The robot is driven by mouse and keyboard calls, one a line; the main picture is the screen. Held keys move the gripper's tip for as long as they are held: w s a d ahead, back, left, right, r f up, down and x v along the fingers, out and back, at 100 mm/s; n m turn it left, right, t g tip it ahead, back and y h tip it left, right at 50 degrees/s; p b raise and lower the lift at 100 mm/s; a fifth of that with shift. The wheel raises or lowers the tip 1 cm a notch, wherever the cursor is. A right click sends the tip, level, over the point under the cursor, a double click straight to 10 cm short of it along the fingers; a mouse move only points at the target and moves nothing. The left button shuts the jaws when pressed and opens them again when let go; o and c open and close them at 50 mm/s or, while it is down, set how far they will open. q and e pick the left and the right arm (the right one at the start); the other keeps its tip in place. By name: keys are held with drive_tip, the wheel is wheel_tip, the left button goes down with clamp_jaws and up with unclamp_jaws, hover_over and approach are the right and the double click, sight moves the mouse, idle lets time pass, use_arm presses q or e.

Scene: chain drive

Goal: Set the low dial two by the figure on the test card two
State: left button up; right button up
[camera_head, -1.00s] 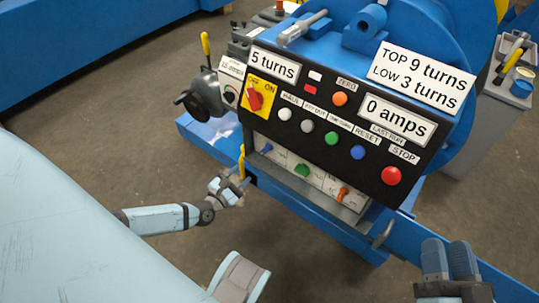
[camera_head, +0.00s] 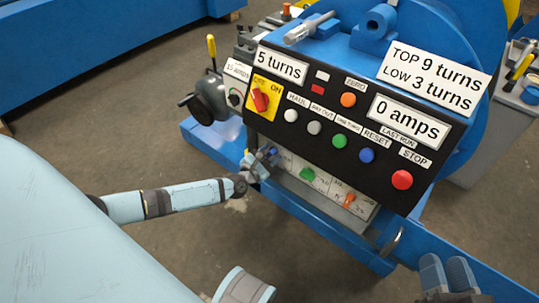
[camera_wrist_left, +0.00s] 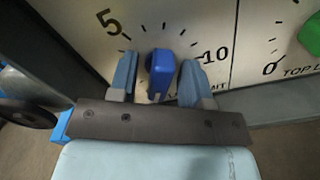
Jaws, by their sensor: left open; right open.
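The white card (camera_head: 435,78) reads "TOP 9 turns" and "LOW 3 turns". Below the black panel is a row of dials with blue, green (camera_head: 307,174) and orange (camera_head: 349,200) knobs. The orange knob's label is too small to read. My left gripper (camera_head: 266,158) is at the blue knob on the left. In the left wrist view its open fingers (camera_wrist_left: 158,62) stand either side of the blue knob (camera_wrist_left: 160,75), with gaps visible; the scale shows 5 and 10. The green knob (camera_wrist_left: 312,36) there is beside "TOP". My right gripper (camera_head: 448,274) is open and empty at lower right.
The black panel (camera_head: 320,130) has a yellow-backed red switch (camera_head: 261,99), several buttons and a red STOP button (camera_head: 402,180). Displays read "5 turns" (camera_head: 281,66) and "0 amps" (camera_head: 408,120). A metal handle (camera_head: 391,243) sticks out at lower right of the dials.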

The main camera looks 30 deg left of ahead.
use_arm(q)
clamp_jaws()
